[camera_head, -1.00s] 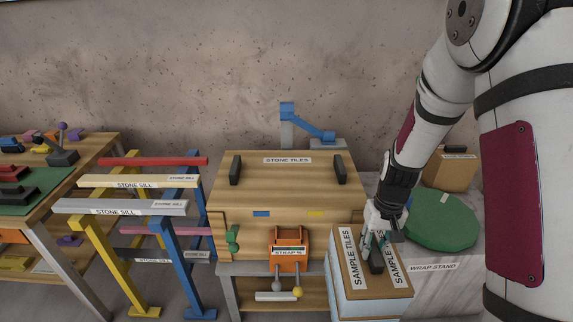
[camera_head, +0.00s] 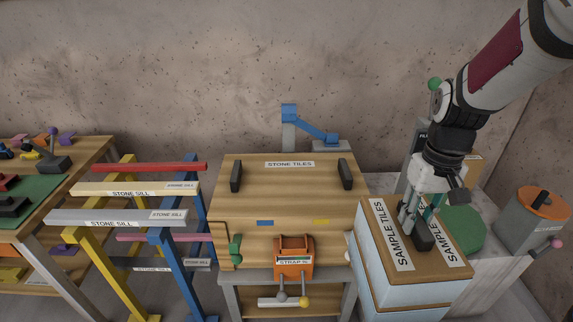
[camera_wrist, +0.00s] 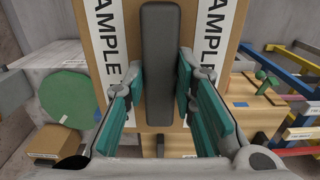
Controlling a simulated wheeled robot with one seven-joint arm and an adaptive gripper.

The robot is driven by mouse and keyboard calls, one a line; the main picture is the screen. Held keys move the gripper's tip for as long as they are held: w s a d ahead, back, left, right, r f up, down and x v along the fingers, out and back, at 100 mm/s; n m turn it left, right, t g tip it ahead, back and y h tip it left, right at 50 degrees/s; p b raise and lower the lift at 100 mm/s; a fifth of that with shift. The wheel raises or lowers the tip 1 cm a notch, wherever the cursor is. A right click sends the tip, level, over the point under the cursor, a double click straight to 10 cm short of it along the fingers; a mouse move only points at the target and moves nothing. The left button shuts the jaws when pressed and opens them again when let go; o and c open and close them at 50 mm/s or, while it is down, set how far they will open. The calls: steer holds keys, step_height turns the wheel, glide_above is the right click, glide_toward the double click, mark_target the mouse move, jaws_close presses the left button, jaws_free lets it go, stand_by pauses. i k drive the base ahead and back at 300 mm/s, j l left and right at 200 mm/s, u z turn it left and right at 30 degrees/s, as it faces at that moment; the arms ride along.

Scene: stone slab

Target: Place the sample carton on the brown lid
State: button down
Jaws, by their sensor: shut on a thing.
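The sample carton (camera_head: 395,290) has a brown top with "SAMPLE TILES" labels, pale sides and a dark handle (camera_head: 426,241). It is at the lower right in the head view, right of the wooden crate, its bottom out of frame. My gripper (camera_head: 416,228) comes down from above and is shut on the handle. In the wrist view my gripper (camera_wrist: 160,75) has its teal fingers on both sides of the handle, with the carton top (camera_wrist: 185,15) beyond. The brown lid (camera_head: 290,198) is flat on the crate, labelled "STONE TILES", with a black grip at each side; its middle is clear.
An orange strap box (camera_head: 294,252) sits at the crate's front. A blue arm-like fixture (camera_head: 312,125) stands behind the lid. Stone sills on trestles (camera_head: 130,190) are left of the crate. A green disc (camera_head: 462,228) and a grey bin (camera_head: 535,225) are at right.

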mark_target(284, 190)
steer(key=i+j, duration=0.35)
steer(key=i, duration=0.2)
steer(key=i+j, duration=0.35)
steer(key=i, duration=0.25)
